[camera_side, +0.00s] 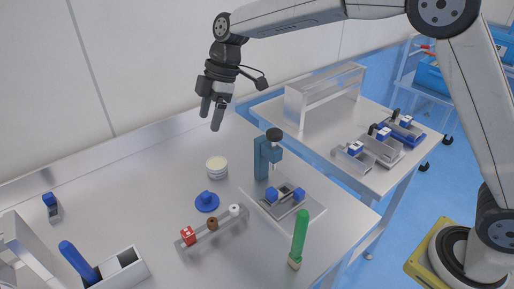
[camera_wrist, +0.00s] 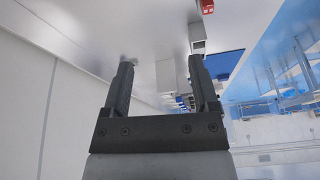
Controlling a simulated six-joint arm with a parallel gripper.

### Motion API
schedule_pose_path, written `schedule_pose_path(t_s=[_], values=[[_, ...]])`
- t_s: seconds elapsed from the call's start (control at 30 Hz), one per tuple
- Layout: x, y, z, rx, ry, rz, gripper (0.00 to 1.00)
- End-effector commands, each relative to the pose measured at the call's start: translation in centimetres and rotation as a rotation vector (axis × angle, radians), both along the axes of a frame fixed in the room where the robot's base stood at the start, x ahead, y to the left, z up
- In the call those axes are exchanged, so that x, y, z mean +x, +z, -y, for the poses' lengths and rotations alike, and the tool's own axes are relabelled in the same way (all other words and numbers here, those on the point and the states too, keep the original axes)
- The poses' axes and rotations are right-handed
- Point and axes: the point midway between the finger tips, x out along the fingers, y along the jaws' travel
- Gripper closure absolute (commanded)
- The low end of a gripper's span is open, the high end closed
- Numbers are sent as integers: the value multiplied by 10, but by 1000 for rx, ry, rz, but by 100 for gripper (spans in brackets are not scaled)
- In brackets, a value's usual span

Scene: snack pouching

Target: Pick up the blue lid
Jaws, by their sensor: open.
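The blue lid (camera_side: 207,201) is a round disc with a raised knob, lying on the table left of centre in the side view. A white round tub (camera_side: 217,167) stands just behind it, with a pale open top. My gripper (camera_side: 211,115) hangs high above the back of the table, well away from the lid, with its fingers pointing down. In the wrist view my gripper (camera_wrist: 158,80) has its two dark fingers apart with nothing between them. A blue shape at the right of the wrist view is too unclear to name.
A blue press (camera_side: 266,157) stands on a plate right of the tub. A metal rack (camera_side: 212,230) with small pieces is in front of the lid. A green-handled tool (camera_side: 299,236) stands at the front right. A grey divided box (camera_side: 118,268) is at the front left. The table's back left is clear.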

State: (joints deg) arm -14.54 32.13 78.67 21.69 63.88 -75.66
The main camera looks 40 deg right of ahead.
Motion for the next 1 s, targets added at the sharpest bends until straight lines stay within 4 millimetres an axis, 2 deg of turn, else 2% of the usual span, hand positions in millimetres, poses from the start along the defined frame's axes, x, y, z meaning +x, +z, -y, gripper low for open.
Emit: schedule_pose_path(t_s=[0.33,0.8,1.0], values=[[14,-10,-26,34,150,27,24],[12,-107,-24,32,144,21,24],[13,-137,-24,33,142,25,24]])
